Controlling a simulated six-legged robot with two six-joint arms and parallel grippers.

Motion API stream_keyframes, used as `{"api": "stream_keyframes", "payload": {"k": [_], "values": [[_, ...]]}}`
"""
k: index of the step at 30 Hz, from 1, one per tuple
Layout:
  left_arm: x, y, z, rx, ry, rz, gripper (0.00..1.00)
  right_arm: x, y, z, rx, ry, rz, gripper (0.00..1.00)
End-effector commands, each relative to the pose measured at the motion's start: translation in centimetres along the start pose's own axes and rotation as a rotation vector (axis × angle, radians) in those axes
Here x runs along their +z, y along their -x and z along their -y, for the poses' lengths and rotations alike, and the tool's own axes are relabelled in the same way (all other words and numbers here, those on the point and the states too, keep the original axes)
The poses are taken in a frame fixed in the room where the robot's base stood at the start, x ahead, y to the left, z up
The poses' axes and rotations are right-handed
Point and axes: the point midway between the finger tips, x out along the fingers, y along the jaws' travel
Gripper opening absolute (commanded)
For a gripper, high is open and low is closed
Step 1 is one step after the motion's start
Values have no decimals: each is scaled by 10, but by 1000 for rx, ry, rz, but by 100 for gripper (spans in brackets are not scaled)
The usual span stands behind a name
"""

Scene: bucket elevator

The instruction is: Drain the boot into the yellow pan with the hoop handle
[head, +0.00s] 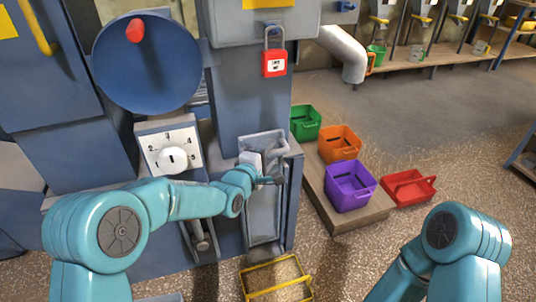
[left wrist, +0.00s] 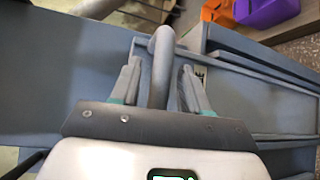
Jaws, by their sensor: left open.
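The yellow pan (head: 270,263) stands on the floor below the elevator boot, at the bottom middle of the head view; a yellow bar crosses it. The boot (head: 226,236) is the blue-grey lower housing, with a tall grey tray-like panel (head: 262,220) on its front. My left gripper (head: 276,180) is at the upper part of this panel. In the left wrist view my left gripper (left wrist: 160,68) is open, with a grey bar handle (left wrist: 160,55) between its fingers; contact cannot be told. My right arm shows at bottom right, but its gripper is out of view.
A dial (head: 172,157), a blue disc with a red knob (head: 146,62) and a red padlock (head: 274,63) are on the machine. Green (head: 305,122), orange (head: 339,144) and purple (head: 350,186) bins stand on a low platform, a red pan (head: 408,188) beside it. Floor at right is clear.

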Motion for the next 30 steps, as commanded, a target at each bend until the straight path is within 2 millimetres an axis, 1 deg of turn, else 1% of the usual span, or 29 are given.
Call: {"api": "stream_keyframes", "payload": {"k": [4, 5, 6, 8, 9, 13, 16, 20, 25, 27, 30], "values": [[0, 0, 0, 0, 0, 0, 45, 0, 0, 0, 0, 0, 0, 46], [0, 0, 0, 0, 0, 0, 36, 0, 0, 0, 0, 0, 0, 46], [0, 0, 0, 0, 0, 0, 23, 0, 0, 0, 0, 0, 0, 46], [0, 0, 0, 0, 0, 0, 3, 0, 0, 0, 0, 0, 0, 46], [0, 0, 0, 0, 0, 0, 0, 0, 0, 0, 0, 0, 0, 46], [0, 0, 1, 0, 0, 0, 0, 0, -1, 0, 0, 0, 0, 46], [-2, -1, 9, -1, 0, 0, 0, -1, -7, -3, 0, -2, -3, 46], [-5, -4, 32, -4, 0, 0, 0, -5, -24, -11, 1, -11, -11, 46], [-11, -10, 71, -5, 0, -1, 0, -12, -49, -26, 3, -30, -30, 46], [-12, -12, 81, -4, 0, -1, 0, -15, -55, -29, 4, -36, -37, 46], [-13, -12, 84, -5, 0, -1, 0, -16, -55, -30, 5, -40, -40, 46]]}}
